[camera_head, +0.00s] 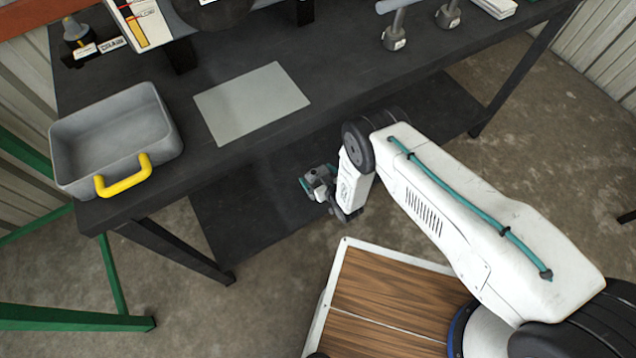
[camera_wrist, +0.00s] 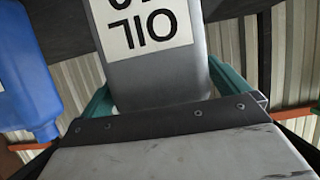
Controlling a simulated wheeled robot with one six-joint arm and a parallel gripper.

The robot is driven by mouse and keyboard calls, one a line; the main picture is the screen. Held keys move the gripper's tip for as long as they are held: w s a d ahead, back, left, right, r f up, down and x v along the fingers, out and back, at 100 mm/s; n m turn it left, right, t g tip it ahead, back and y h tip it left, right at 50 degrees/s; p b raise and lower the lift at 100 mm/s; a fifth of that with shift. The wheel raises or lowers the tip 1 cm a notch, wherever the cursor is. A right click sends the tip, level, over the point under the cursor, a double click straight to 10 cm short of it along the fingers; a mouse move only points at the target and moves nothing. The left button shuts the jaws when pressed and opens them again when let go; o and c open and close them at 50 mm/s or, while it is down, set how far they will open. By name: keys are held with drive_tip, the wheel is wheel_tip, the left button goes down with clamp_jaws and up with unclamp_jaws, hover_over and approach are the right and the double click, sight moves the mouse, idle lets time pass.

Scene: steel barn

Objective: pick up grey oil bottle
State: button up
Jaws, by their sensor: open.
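The grey oil bottle (camera_wrist: 205,55) fills the upper middle of the wrist view, close to the camera. Its white label with black "OIL" lettering appears upside down. My gripper (camera_wrist: 163,92) is open, with one teal finger on each side of the bottle. I cannot tell whether either finger touches it. In the head view my gripper (camera_head: 307,185) shows small, in front of the dark workbench (camera_head: 335,50) and over its lower shelf. I cannot make out the grey bottle there.
A blue container (camera_wrist: 25,75) stands left of the bottle in the wrist view. A wood-topped platform (camera_head: 385,290) is below my arm.

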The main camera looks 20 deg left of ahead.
drive_tip(key=c, duration=1.6)
drive_tip(key=shift+c, duration=0.4)
drive_tip(key=shift+r, duration=0.15)
